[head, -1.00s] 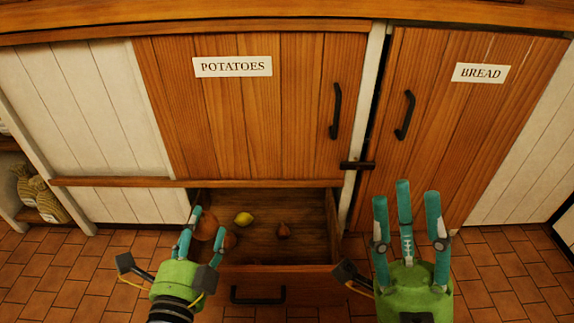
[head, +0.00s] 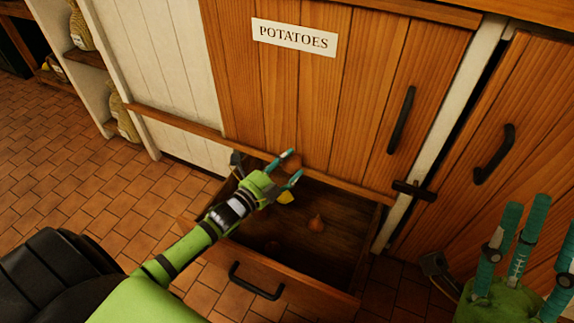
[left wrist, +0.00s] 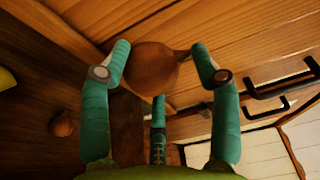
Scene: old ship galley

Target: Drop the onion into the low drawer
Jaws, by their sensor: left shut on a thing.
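A round brown onion (left wrist: 150,68) is held between the teal fingers of my left gripper (head: 293,168). In the head view the onion (head: 291,160) shows between the fingertips. The low drawer (head: 340,245) is pulled open below the potatoes cupboard. My left gripper is above the drawer's back left part, close to the wooden rail. In the drawer lie a yellow lemon (head: 285,197), a brown onion-like item (head: 317,222) and a dim round item (head: 272,246). My right gripper (head: 535,215) is open and empty at the right edge.
The potatoes cupboard door (head: 300,90) rises behind the drawer, with a wooden rail (head: 340,182) at its foot. The drawer front has a black handle (head: 256,284). Shelves with sacks (head: 80,30) stand at far left. The tiled floor (head: 110,195) is clear.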

